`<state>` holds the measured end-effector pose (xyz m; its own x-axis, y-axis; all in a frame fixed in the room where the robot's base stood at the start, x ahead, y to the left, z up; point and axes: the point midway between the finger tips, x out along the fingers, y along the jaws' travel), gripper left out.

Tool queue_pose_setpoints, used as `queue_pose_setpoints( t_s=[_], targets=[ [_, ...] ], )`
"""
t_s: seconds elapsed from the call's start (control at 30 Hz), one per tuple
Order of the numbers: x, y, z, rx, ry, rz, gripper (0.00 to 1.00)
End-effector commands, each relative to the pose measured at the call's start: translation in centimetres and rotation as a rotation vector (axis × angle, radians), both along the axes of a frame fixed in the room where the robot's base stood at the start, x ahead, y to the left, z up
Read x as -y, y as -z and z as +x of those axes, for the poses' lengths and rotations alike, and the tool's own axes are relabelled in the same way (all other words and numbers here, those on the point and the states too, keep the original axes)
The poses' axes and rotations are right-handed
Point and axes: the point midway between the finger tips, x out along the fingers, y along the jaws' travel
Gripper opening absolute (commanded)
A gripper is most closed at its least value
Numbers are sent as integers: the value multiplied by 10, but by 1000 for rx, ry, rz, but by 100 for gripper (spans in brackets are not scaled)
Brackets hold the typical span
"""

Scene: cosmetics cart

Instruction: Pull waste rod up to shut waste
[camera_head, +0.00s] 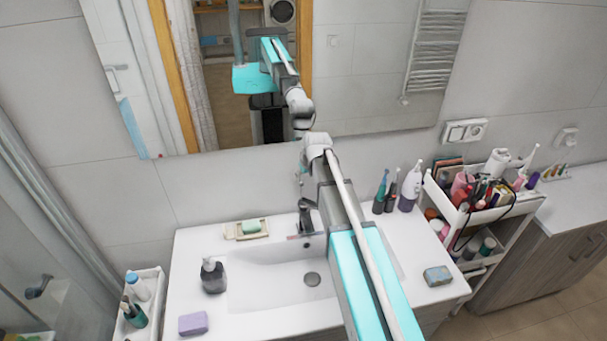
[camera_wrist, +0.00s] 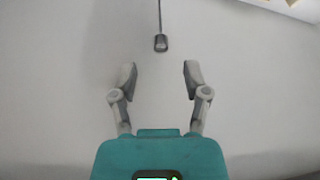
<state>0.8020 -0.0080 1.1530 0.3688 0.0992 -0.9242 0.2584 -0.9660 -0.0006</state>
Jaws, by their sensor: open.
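The waste rod (camera_wrist: 160,42) shows in the wrist view as a thin dark stem ending in a small dark knob. It lies at upper centre, beyond the fingertips and in line with the gap between them. My gripper (camera_wrist: 159,75) is open and empty, with one finger on each side of that gap and not touching the knob. In the head view my arm reaches over the basin, and I cannot clearly make out the rod. The dark faucet (camera_head: 307,216) stands behind the basin (camera_head: 265,288).
A soap dispenser (camera_head: 213,276) and purple soap (camera_head: 193,323) are left of the basin. A soap dish (camera_head: 246,229) sits behind it. Bottles (camera_head: 410,187) and a sponge (camera_head: 437,276) are right. A loaded cart (camera_head: 493,213) stands further right. The mirror (camera_head: 372,75) hangs above.

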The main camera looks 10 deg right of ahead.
Motion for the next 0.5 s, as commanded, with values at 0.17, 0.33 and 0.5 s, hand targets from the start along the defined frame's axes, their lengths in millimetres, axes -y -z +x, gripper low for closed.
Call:
queue_pose_setpoints(
  t_s=[0.17, 0.33, 0.5],
  targets=[
    [2, -20, -7, 0, 0, 0, 61],
    [3, -34, -13, 0, 0, 0, 61],
    [4, -47, -18, 0, 0, 0, 61]
  ],
)
